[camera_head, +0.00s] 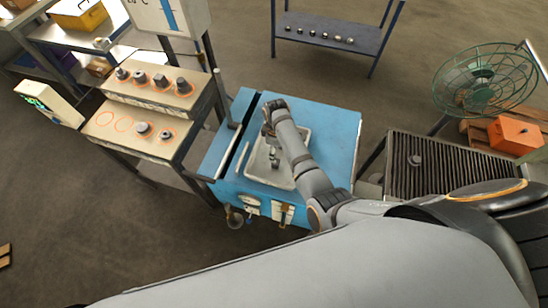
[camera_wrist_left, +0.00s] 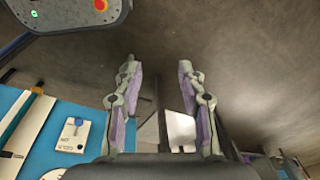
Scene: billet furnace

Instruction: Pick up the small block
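My right arm comes in from the right in the head view. My right gripper (camera_head: 273,157) points down over the pale tray (camera_head: 266,178) on the blue cabinet (camera_head: 338,142); its fingers are too small to tell if they are open or hold anything. My left gripper (camera_wrist_left: 159,68) shows in the left wrist view, fingers apart with nothing between them. Small dark metal pieces (camera_head: 161,80) stand on the upper step of the marked stand, and two more (camera_head: 142,128) on its lower step. Another dark piece (camera_head: 415,160) lies on the slatted grate. I cannot tell which is the small block.
The marked stand (camera_head: 112,142) has orange rings, two of them empty. The slatted grate (camera_head: 460,165) is at the right, near a green fan (camera_head: 485,80) and an orange box (camera_head: 514,134). A shelf (camera_head: 325,30) with several small pieces stands behind. Open floor lies between.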

